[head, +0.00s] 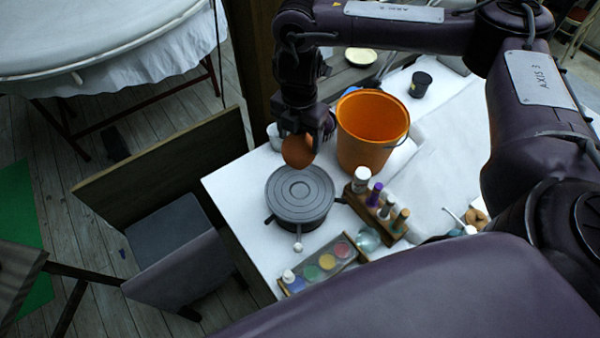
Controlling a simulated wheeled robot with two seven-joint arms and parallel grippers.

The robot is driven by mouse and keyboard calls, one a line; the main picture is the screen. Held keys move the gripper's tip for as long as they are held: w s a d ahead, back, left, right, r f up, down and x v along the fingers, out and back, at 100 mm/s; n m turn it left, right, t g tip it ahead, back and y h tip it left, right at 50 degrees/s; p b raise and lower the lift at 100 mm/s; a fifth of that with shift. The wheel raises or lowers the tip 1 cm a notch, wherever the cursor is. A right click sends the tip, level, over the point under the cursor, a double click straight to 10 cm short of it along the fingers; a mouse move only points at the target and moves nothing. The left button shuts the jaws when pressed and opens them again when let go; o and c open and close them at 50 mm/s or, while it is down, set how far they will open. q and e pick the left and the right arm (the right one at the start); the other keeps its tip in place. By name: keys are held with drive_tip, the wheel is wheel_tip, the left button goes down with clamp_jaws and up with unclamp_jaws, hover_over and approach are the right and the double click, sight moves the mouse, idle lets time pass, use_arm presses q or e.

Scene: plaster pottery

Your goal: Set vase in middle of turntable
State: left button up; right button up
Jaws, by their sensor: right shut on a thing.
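My right gripper (306,128) points down and is shut on a round brown vase (297,152). The vase hangs just beyond the grey turntable (300,196), close to its far edge in the picture; the fingers hide its upper part. The turntable is round with ring grooves, stands on the white table, and its top is bare. I cannot tell how high the vase is above it. My left gripper is not in view.
An orange bucket (371,132) stands right of the vase. A wooden rack with bottles (377,212) and a paint tray (322,262) sit near the turntable. A black cup (420,84) stands farther back. A chair (165,235) is left of the table.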

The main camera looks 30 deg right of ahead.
sight(300, 148)
drive_tip(key=f, duration=0.5)
drive_tip(key=shift+w+d+b, duration=0.15)
drive_tip(key=shift+d+b, duration=0.1)
drive_tip(key=shift+b, duration=0.15)
wheel_tip(300, 148, down, 5)
drive_tip(key=shift+w+b, duration=0.1)
drive_tip(key=shift+b, duration=0.45)
wheel_tip(300, 148, down, 5)
drive_tip(key=shift+r+b, duration=0.1)
drive_tip(key=shift+b, duration=0.65)
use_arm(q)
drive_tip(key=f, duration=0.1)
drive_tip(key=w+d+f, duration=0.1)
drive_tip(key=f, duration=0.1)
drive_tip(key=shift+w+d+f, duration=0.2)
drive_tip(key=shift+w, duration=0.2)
